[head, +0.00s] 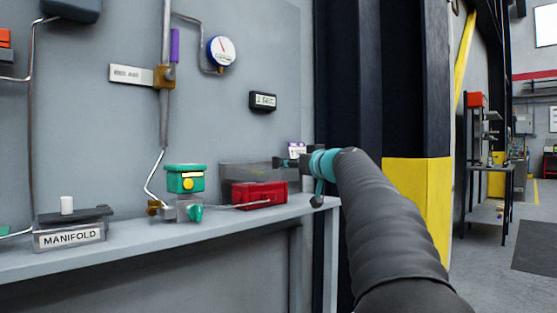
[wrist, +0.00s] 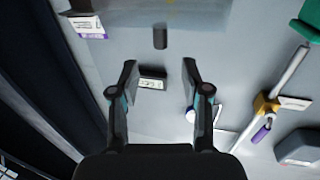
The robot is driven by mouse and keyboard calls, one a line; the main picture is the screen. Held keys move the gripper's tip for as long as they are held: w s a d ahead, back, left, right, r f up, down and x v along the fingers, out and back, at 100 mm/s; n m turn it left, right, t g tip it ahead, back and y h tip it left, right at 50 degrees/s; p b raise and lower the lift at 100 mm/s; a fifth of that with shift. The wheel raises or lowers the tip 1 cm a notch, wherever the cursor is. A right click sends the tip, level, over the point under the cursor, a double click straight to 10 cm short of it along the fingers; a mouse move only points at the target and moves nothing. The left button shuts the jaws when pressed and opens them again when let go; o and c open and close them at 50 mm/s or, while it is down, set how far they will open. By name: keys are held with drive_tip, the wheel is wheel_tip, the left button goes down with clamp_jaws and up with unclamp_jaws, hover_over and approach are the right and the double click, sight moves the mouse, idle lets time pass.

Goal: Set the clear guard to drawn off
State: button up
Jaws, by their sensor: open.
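The clear guard (head: 240,173) is a see-through grey box around the upper part of the red actuator body (head: 262,194) on the shelf. In the wrist view a pale translucent panel, probably the guard (wrist: 185,12), lies at the top edge. A small dark block (wrist: 160,38), perhaps its handle, stands at the panel's edge. My gripper (head: 281,163) is at the guard's right end in the head view. In the wrist view my gripper (wrist: 160,65) is open and empty, its fingers apart. The dark block lies beyond the fingertips, in line with the gap. Contact cannot be told.
A green-topped valve unit (head: 186,180) stands left of the red body, and a manifold block (head: 70,232) farther left. A small display (head: 263,101) and a gauge (head: 221,51) are on the wall. A purple-and-white label (head: 297,150) is close behind my gripper.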

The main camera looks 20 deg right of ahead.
sight(277, 161)
drive_tip(key=w+p, duration=0.1)
drive_tip(key=w, duration=0.2)
drive_tip(key=w+p, duration=0.1)
drive_tip(key=w, duration=0.3)
drive_tip(key=w+a+p, duration=0.1)
drive_tip(key=w+p, duration=0.1)
drive_tip(key=w, duration=0.1)
drive_tip(key=shift+w, duration=0.25)
